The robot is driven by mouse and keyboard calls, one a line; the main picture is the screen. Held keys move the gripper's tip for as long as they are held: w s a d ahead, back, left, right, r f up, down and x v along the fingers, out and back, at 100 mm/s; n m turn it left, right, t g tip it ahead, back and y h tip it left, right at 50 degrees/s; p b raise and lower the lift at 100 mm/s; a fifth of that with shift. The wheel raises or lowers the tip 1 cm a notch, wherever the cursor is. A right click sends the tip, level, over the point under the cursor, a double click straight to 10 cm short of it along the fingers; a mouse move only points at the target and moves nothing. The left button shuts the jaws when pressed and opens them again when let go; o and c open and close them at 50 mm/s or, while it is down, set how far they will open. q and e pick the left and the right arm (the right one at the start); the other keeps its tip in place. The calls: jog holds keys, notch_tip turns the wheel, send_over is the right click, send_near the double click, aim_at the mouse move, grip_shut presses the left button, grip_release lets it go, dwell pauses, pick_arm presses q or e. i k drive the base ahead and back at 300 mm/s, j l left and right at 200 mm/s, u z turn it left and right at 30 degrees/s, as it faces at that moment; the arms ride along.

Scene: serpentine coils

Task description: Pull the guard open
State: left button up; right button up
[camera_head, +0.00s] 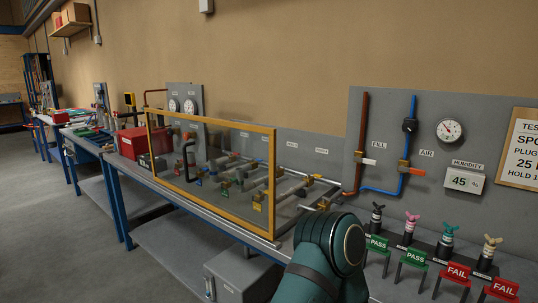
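The guard (272,180) is a clear panel in a yellow frame, standing upright along the front of the workbench at the middle of the view. A black curved handle (186,162) shows on its left part. Pipes and valve fittings show through the panel. The panel appears closed in front of them, but its hinge side cannot be told. A dark teal link of my arm (318,262) rises at the bottom, right of the guard and apart from the handle. Neither gripper is visible.
A red box (131,142) stands left of the guard. Several small valves with PASS and FAIL tags (458,272) stand at the right front. A panel with a gauge (449,131) is behind. A grey cabinet (240,277) sits below the bench. The floor at left is clear.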

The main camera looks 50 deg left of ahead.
aim_at(270, 234)
jog(key=u, duration=2.3)
jog(key=z, duration=0.45)
jog(key=i+j+z, duration=0.2)
jog(key=z, duration=0.3)
jog(key=i+j+z, duration=0.1)
jog(key=j+z, duration=0.35)
jog(key=i+j+z, duration=0.15)
jog(key=j, duration=0.35)
jog(key=j+z, duration=0.15)
jog(key=j, duration=0.35)
